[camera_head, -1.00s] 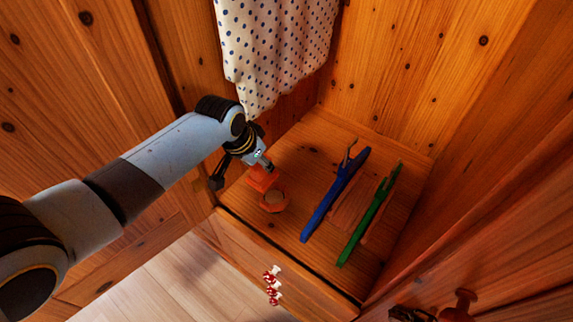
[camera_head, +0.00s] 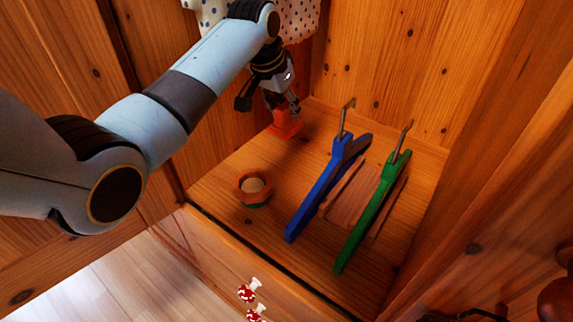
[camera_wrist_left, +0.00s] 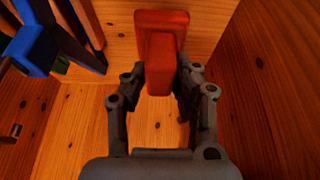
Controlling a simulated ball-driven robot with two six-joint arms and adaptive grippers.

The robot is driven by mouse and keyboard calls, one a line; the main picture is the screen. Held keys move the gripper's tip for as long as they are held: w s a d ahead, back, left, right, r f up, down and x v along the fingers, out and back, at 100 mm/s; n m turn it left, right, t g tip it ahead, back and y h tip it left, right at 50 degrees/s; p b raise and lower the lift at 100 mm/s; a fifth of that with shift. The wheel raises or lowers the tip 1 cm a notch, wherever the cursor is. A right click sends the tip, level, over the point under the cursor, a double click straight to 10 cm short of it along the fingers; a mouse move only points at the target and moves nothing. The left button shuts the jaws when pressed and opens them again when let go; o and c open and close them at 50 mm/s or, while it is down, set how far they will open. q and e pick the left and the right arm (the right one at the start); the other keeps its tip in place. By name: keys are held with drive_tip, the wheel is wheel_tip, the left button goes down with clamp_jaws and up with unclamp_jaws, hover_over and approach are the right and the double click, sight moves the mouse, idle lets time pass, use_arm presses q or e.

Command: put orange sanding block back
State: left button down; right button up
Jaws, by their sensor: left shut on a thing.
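The orange sanding block (camera_head: 285,127) is in my left gripper (camera_head: 284,106), near the back left of the wooden wardrobe floor. In the left wrist view the orange block (camera_wrist_left: 160,50) sits between the two fingers of the left gripper (camera_wrist_left: 160,80), which are shut on it. Its lower end is at or just above the floor; I cannot tell whether it touches. My right gripper is not in view.
A blue hanger (camera_head: 318,198) and a green hanger (camera_head: 356,232) lie to the right with reddish wood pieces. A dotted cloth (camera_head: 299,20) hangs above. Red-and-white knobs (camera_head: 247,291) stick out in front.

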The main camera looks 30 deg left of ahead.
sight(286, 126)
use_arm(q)
wheel_tip(286, 126, down, 5)
drive_tip(key=shift+f+b, duration=0.1)
drive_tip(key=shift+b, duration=0.45)
wheel_tip(286, 126, down, 4)
drive_tip(key=shift+f+b, duration=0.15)
drive_tip(key=shift+b, duration=0.45)
drive_tip(key=c, duration=1)
unclamp_jaws()
drive_tip(key=shift+c, duration=0.2)
